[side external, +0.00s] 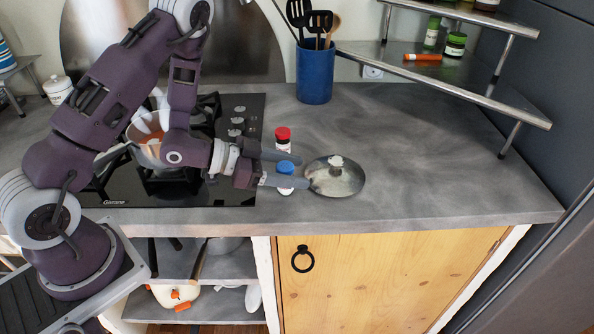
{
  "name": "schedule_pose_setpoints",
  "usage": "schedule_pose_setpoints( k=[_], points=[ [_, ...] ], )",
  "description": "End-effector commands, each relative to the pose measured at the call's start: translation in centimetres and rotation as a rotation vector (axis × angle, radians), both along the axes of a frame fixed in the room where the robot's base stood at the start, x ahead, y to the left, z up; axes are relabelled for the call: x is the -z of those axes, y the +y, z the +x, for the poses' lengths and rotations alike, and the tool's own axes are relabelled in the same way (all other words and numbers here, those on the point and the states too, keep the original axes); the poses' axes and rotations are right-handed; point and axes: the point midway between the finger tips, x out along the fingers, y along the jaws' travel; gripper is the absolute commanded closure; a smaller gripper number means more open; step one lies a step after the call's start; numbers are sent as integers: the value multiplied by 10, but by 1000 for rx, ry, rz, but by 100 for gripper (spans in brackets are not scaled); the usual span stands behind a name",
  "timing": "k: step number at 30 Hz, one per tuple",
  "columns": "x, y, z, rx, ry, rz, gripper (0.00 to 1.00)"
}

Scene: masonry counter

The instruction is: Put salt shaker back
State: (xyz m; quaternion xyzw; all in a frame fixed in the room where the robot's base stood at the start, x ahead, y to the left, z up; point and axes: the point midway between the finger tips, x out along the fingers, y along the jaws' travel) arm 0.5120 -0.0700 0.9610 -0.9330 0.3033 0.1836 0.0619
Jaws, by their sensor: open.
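Two small shakers stand on the counter near the hob's right edge, one with a red cap (283,134) and one with a blue cap (285,167). I cannot read which one is salt. My gripper (303,170) is open, reaching in from the left and pointing right. Its two fingers are spread, and the blue-capped shaker appears to stand between them. The near finger hides part of its body. The far finger crosses in front of the red-capped shaker's lower part.
A pot lid (335,177) lies just beyond my fingertips. A pot (151,150) sits on the hob (125,196). A blue utensil holder (315,78) stands behind. A corner shelf (470,72) at right holds jars and an orange bottle lying down (422,57). The right counter is clear.

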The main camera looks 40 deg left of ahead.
Motion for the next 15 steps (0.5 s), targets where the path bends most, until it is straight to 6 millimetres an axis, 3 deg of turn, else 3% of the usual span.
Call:
schedule_pose_setpoints(
  k=[8,15],
  points=[
    [-21,31,-41,-6,1,-1,45],
    [-25,35,-48,-1,0,-1,45]
  ],
)
